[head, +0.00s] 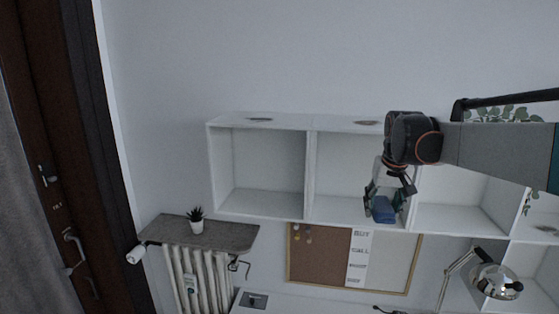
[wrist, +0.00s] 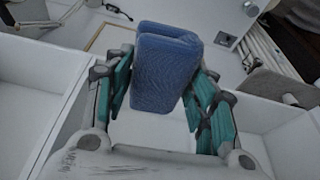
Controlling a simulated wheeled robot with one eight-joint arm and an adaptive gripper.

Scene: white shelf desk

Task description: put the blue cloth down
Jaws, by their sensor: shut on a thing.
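The blue cloth (wrist: 164,68) is a folded, thick bundle between the teal-padded fingers of my gripper (wrist: 160,95) in the wrist view. My gripper is shut on it. In the head view my gripper (head: 388,200) hangs in front of the white shelf (head: 310,212), at its middle compartment, with the cloth (head: 382,209) at its lower end. Whether the cloth touches the shelf board cannot be told. Part of the cloth is hidden by the fingers.
The shelf's left compartment (head: 262,165) looks empty. Below hang a cork and white board (head: 320,255) and, at right, a desk lamp (head: 495,282). A potted plant (head: 196,220) stands on a grey ledge (head: 235,237) above a radiator (head: 190,275). A white desk (head: 300,303) lies below.

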